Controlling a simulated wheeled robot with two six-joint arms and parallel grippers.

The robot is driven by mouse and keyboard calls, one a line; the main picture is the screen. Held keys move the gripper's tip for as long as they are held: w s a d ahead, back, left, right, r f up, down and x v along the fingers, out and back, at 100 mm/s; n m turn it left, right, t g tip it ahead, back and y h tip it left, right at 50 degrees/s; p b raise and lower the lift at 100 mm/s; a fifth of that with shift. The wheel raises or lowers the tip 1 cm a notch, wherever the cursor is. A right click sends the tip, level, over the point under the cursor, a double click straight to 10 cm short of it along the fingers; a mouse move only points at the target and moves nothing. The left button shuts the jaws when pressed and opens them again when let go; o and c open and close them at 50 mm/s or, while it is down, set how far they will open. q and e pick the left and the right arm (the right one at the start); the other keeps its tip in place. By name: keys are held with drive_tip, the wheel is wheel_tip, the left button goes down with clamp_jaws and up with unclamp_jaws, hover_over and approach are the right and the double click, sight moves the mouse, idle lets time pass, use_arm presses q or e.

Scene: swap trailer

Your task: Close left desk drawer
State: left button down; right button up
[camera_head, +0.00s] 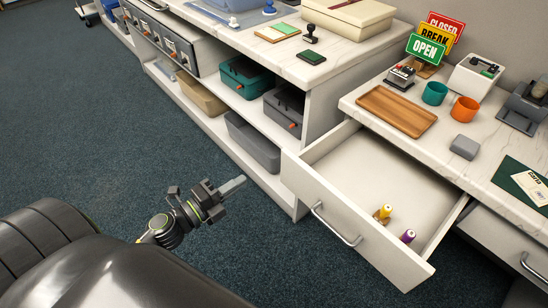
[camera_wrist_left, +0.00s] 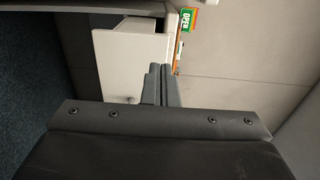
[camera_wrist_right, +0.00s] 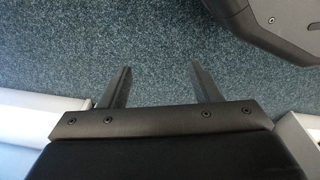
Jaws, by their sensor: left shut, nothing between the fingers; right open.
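The left desk drawer (camera_head: 350,232) is pulled well out from under the marble-topped desk in the head view. Its white front panel has a curved metal handle (camera_head: 335,226). Inside it lie a yellow spool (camera_head: 384,212) and a purple spool (camera_head: 407,236). My left gripper (camera_head: 238,184) is shut and empty, to the left of the drawer front and apart from it. In the left wrist view its fingers (camera_wrist_left: 161,72) are together, with the white drawer front (camera_wrist_left: 125,65) beyond. My right gripper (camera_wrist_right: 155,78) is open and empty above the carpet in the right wrist view.
A wooden tray (camera_head: 396,111), two cups and a grey block (camera_head: 464,147) sit on the desk (camera_head: 450,125). To its left, a taller counter holds shelved bins, including a grey one (camera_head: 251,141). Another drawer (camera_head: 505,245) is at the lower right. The carpet (camera_head: 110,140) is clear on the left.

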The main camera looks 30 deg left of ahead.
use_arm(q)
drive_tip(key=p, duration=0.2)
approach(282, 155)
drive_tip(key=x, duration=0.6)
drive_tip(key=shift+p, duration=0.35)
drive_tip(key=shift+w+d, duration=0.1)
drive_tip(key=shift+w, duration=0.4)
use_arm(e)
drive_tip(key=s+d+f, duration=0.2)
drive_tip(key=s+f, duration=0.3)
drive_tip(key=shift+n+h, duration=0.3)
drive_tip(key=shift+s, duration=0.1)
